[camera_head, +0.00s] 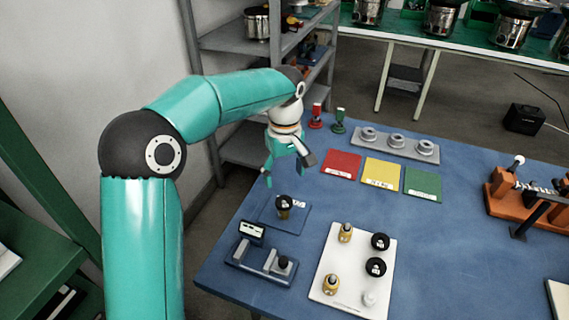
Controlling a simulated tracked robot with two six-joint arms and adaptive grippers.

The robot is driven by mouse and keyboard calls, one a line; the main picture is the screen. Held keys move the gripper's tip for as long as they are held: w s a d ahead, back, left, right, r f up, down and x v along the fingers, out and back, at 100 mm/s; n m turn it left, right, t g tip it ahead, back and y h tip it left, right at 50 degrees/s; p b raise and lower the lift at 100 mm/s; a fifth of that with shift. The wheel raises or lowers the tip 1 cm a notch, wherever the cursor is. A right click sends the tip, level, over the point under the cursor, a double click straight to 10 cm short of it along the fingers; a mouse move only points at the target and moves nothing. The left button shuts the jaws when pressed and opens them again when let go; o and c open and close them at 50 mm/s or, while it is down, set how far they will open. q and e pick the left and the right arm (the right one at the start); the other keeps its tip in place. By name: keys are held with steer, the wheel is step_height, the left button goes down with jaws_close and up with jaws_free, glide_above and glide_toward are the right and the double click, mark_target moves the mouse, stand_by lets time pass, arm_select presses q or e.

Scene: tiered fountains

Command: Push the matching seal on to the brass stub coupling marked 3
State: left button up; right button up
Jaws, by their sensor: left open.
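My left gripper (286,179) is open and empty, pointing down above the table's far left part, behind the small blue plate. Markings are too small to read, so I cannot tell which coupling is 3 or which seal matches.
A grey fixture (244,262) with a small sign stands front left. Red (341,164), yellow (381,173) and green (422,184) mats lie behind, before a grey ring holder (394,152). An orange stand (510,202) is at the right. Blue table is clear between.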

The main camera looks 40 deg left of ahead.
arm_select(q)
steer(key=shift+r, duration=1.5)
